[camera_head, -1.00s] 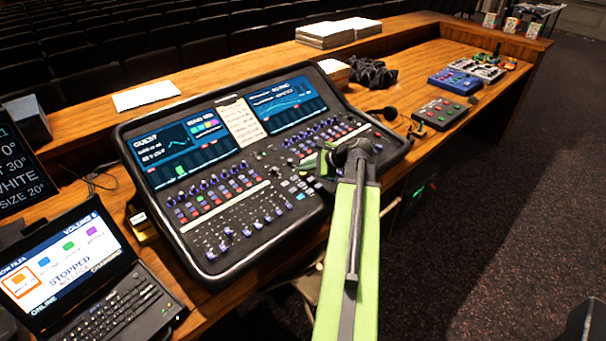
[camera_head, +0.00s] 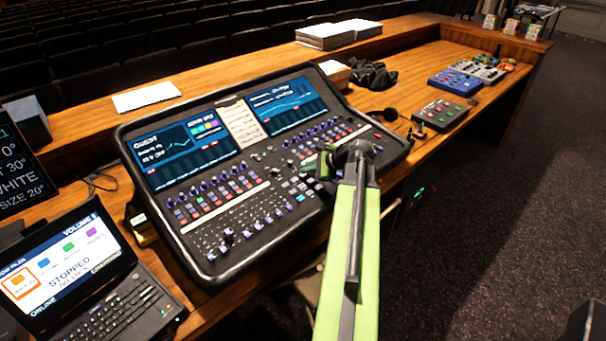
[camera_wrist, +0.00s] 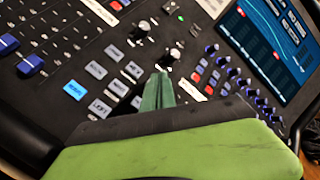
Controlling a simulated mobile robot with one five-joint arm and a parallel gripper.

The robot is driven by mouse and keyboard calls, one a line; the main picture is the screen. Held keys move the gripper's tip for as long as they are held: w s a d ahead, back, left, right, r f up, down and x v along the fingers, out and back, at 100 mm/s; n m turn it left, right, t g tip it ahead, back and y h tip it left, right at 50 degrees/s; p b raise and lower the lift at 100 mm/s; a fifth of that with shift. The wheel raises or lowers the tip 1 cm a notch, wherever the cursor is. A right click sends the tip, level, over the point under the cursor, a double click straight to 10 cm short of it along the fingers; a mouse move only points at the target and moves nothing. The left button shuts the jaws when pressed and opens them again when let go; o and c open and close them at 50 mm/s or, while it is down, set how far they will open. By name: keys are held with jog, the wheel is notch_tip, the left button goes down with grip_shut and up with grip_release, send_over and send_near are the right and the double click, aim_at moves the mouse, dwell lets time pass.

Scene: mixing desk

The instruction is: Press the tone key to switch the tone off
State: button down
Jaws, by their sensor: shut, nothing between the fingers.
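The mixing desk (camera_head: 262,262) stands on the wooden counter, with faders, knobs, keys and two lit screens. My gripper (camera_head: 324,162) is over the right-centre part of the desk. In the wrist view my gripper (camera_wrist: 160,78) is shut and empty, its green fingertips together over the panel beside a block of small keys. One key (camera_wrist: 74,90) in that block is lit blue; the others (camera_wrist: 96,70) are grey. Their lettering is too small to tell which is the tone key. Whether the fingertips touch the panel cannot be told.
A laptop (camera_head: 125,302) reading "STOPPED" stands at the lower left. A small microphone (camera_head: 384,114) and a button box (camera_head: 440,114) are right of the desk. Black knobs (camera_wrist: 141,28) stand up near my fingertips. White papers (camera_head: 146,96) lie behind the desk.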

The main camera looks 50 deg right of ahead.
jog(key=shift+s+r+p, duration=0.1)
jog(key=shift+r+p, duration=0.2)
jog(key=shift+r, duration=0.2)
jog(key=shift+r, duration=0.1)
jog(key=r+p, duration=0.4)
jog(key=p, duration=0.1)
jog(key=shift+s+r, duration=0.25)
jog(key=shift+r, duration=0.15)
dwell(0.3)
